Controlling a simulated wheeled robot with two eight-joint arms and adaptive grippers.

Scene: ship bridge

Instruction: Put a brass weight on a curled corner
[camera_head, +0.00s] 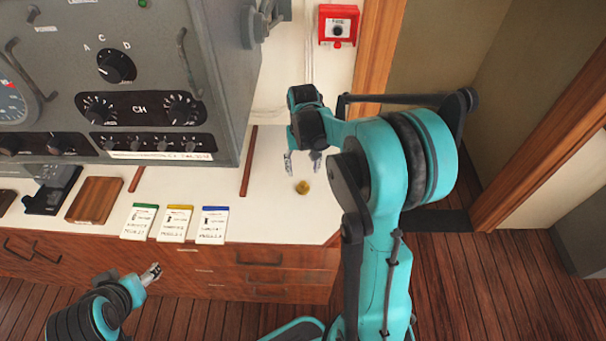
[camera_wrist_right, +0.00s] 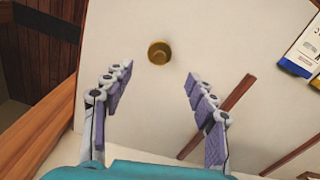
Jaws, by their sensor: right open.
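A small round brass weight (camera_head: 303,187) stands on the white counter top (camera_head: 272,205) near its right end. It also shows in the right wrist view (camera_wrist_right: 158,52), just beyond the fingertips and roughly midway between them. My right gripper (camera_head: 303,161) is open and empty, with its fingers apart and not touching the weight. It also shows in the right wrist view (camera_wrist_right: 158,75). My left gripper (camera_head: 152,273) is low at the left, in front of the counter drawers, away from the weight; its finger gap is too small to read. I cannot make out a curled corner.
Three cards with green, yellow and blue tops (camera_head: 174,223) lie along the counter's front edge. A brown wooden block (camera_head: 94,199) lies further left. A grey control console (camera_head: 130,80) overhangs the counter. A red wall box (camera_head: 338,26) is behind.

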